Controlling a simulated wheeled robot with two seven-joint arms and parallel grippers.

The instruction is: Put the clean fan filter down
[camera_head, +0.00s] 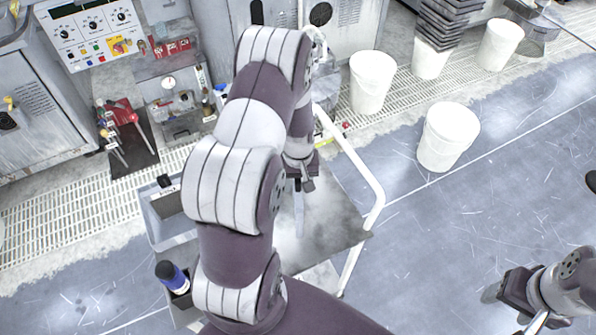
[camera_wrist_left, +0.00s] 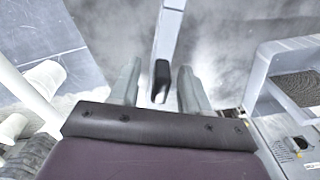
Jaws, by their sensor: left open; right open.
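My left gripper (camera_head: 301,184) is above the grey top of a white-railed cart (camera_head: 335,215), near its far side. In the left wrist view its two fingers (camera_wrist_left: 160,80) are spread and hold nothing. A pale strip with a black end (camera_wrist_left: 162,75) shows between and beyond them, apparently over the cart top. A dark, finely textured pad (camera_wrist_left: 300,88) lies inside a light-rimmed bin at the right of that view; I cannot tell whether it is the fan filter. My right gripper (camera_head: 512,307) is open and empty over the floor at lower right.
A grey bin (camera_head: 153,230) and a dark blue-capped bottle (camera_head: 171,277) are at the cart's left side. White buckets (camera_head: 447,137) stand on the floor at upper right. Machine cabinets (camera_head: 90,30) line the back.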

